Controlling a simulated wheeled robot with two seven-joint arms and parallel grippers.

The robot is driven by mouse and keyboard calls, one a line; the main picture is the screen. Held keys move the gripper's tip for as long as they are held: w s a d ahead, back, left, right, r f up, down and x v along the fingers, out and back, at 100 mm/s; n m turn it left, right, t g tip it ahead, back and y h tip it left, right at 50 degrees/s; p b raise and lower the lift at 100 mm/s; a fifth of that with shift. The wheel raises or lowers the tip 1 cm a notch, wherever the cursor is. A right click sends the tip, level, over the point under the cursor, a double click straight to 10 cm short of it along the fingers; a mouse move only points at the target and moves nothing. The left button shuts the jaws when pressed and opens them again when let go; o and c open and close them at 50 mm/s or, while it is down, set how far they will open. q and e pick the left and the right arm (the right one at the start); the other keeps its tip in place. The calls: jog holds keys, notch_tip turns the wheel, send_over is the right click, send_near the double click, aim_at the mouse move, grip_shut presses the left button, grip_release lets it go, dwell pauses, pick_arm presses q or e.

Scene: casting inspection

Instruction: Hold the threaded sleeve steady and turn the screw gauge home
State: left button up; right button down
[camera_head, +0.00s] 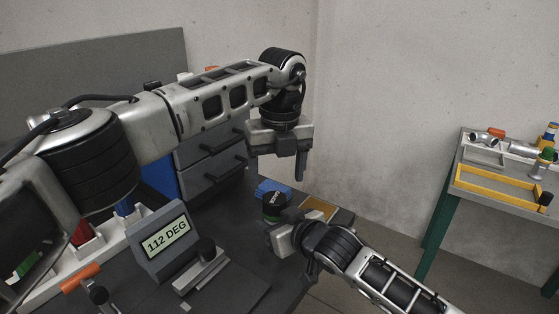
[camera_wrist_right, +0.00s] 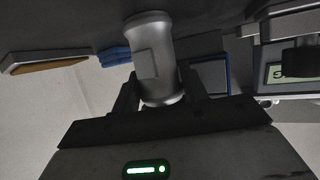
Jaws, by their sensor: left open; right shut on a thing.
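The threaded sleeve (camera_wrist_right: 152,58) is a grey metal cylinder with a flared rim. In the right wrist view it sits between the two dark fingers of my right gripper (camera_wrist_right: 158,85), which is shut on it. The screw gauge (camera_head: 274,201) shows in the head view as a black, lettered round knob on top of the sleeve. The sleeve is mostly hidden there behind the right gripper (camera_head: 288,228). How deep the gauge sits cannot be seen. My left gripper (camera_head: 277,163) is open and empty, pointing down above the gauge and apart from it.
A display (camera_head: 168,240) reading "112 DEG" stands on the dark bench, left of the sleeve. Grey drawers (camera_head: 214,158) stand behind. A blue item (camera_head: 272,187) and a tan-topped tray (camera_head: 320,209) lie near the gauge. A side table (camera_head: 500,190) stands far right.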

aim_at(275, 198)
pick_arm(q)
jog(key=r+n, duration=0.1)
jog(key=n, duration=0.1)
jog(key=r+n, duration=0.3)
jog(key=shift+s+d+r+n+t+y, duration=0.25)
jog(key=shift+s+d+n+t+y, duration=0.15)
jog(key=f, duration=0.4)
jog(key=a+f, duration=0.1)
jog(key=f, duration=0.3)
jog(key=w+f, duration=0.1)
jog(key=f, duration=0.3)
jog(key=shift+w+a, duration=0.1)
jog(key=shift+a, duration=0.1)
jog(key=c, duration=1.2)
jog(key=shift+o, duration=0.2)
jog(key=m, duration=0.4)
jog(key=m+h, duration=0.1)
jog(key=m, duration=0.4)
jog(key=shift+m+t, duration=0.3)
jog(key=shift+m, duration=0.1)
